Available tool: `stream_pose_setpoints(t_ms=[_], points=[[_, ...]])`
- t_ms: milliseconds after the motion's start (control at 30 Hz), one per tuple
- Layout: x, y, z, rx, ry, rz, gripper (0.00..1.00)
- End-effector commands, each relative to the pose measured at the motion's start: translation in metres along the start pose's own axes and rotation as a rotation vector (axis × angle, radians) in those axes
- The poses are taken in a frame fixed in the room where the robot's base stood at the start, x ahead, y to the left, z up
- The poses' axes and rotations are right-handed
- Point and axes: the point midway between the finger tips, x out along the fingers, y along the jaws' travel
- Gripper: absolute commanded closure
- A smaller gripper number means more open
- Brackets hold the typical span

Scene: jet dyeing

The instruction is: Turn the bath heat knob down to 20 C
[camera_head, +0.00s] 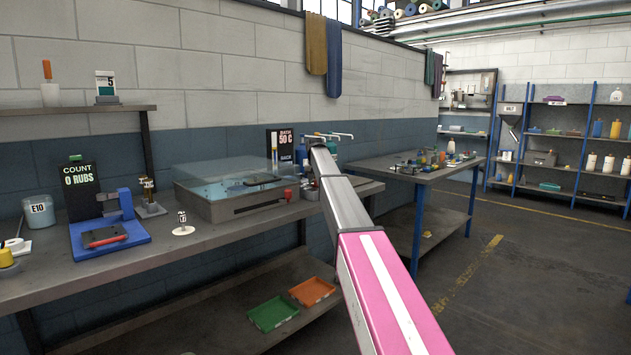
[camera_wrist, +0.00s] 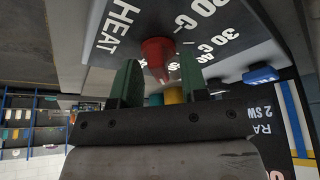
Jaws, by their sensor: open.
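The red heat knob (camera_wrist: 157,52) sticks out of a dark panel (camera_wrist: 110,45) in the wrist view, beside the word HEAT and a ring of white temperature marks. The marks I can read look like 20 C and 30 C; others are partly hidden by the knob and a finger. My gripper (camera_wrist: 160,70) is open, its two green fingers on either side of the knob; I cannot tell if they touch it. The glass-topped bath (camera_head: 215,209) stands on the bench, and my arm hides the gripper's end.
A red fitting (camera_head: 288,195) is on the bath's front. The rub tester (camera_head: 112,232) stands left of the bath. A second table (camera_head: 415,171) with small items is behind my arm.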

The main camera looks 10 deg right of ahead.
Motion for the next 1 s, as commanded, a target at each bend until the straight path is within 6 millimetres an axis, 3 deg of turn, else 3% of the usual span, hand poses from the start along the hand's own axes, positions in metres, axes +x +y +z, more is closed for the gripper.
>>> stream_pose_setpoints(t_ms=[67,200,633,1000], points=[[-0.0002,0.0000,0.0000,0.000,0.000,0.000,0.60],[-0.0003,0.0000,0.0000,0.000,0.000,0.000,1.00],[0.0008,0.0004,0.0003,-0.038,-0.001,-0.017,1.00],[0.0015,0.0021,0.0000,-0.275,-0.002,-0.115,1.00]])
